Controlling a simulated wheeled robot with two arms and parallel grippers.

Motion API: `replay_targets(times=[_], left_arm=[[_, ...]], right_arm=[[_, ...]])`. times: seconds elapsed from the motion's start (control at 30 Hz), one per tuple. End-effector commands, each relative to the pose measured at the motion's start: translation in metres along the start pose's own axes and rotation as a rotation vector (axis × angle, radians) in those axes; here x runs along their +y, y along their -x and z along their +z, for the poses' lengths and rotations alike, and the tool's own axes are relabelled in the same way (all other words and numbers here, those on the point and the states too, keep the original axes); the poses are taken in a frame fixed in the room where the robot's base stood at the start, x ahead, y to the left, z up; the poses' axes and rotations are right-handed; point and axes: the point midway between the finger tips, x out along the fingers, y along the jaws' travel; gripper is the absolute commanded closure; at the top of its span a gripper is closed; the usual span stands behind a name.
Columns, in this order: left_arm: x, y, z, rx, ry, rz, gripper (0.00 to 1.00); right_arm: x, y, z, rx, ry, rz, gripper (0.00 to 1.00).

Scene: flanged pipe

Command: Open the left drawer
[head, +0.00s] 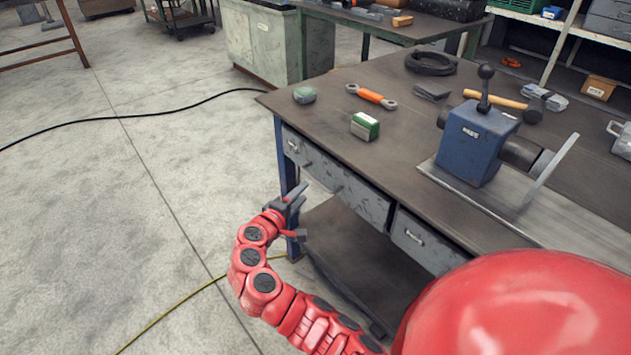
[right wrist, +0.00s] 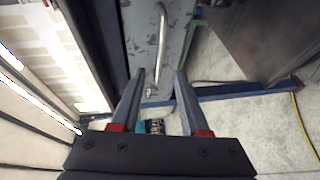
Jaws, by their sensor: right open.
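The left drawer (head: 340,182) is a worn grey front under the workbench top, and it looks shut. Its metal handle (head: 292,146) is near its left end. The handle (right wrist: 161,42) also shows in the right wrist view as a bar standing out from the drawer front (right wrist: 142,28). My right gripper (head: 292,200) is open and empty, in front of the drawer and below the handle in the head view. In the right wrist view, the handle lines up with the gap between the fingertips (right wrist: 160,74); I cannot tell how far beyond them. My left gripper is out of view.
A second drawer (head: 425,242) sits to the right. The workbench top (head: 330,110) holds a blue vise-like device (head: 470,145), a green-and-white box (head: 365,126) and several tools. A blue bench leg (head: 291,200) stands behind my right gripper. The floor (head: 130,200) to the left is open, with cables.

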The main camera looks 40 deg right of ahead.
Motion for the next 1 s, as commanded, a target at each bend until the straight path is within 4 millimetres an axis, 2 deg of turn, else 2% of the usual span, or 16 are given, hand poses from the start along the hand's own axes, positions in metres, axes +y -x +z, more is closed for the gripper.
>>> replay_targets(times=[0.03, 0.2, 0.33, 0.53, 0.83, 0.87, 1.0], left_arm=[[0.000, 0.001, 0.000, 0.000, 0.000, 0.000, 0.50], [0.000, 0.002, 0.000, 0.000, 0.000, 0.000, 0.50], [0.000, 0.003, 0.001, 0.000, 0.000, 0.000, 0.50], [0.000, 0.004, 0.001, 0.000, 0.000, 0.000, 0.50], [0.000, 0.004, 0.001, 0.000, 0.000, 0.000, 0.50], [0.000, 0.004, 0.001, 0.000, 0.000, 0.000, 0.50], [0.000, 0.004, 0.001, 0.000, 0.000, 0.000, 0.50]], right_arm=[[0.000, -0.013, 0.001, -0.006, 0.001, -0.001, 0.55], [-0.001, -0.052, 0.001, -0.007, 0.000, -0.001, 0.55], [-0.001, -0.072, 0.000, -0.004, 0.000, -0.001, 0.55], [0.000, -0.087, -0.001, 0.001, -0.002, 0.000, 0.55], [0.000, -0.089, -0.001, 0.002, -0.001, 0.000, 0.55], [0.000, -0.089, -0.001, 0.002, -0.001, 0.000, 0.57], [0.000, -0.089, -0.001, 0.002, -0.001, 0.000, 0.82]])
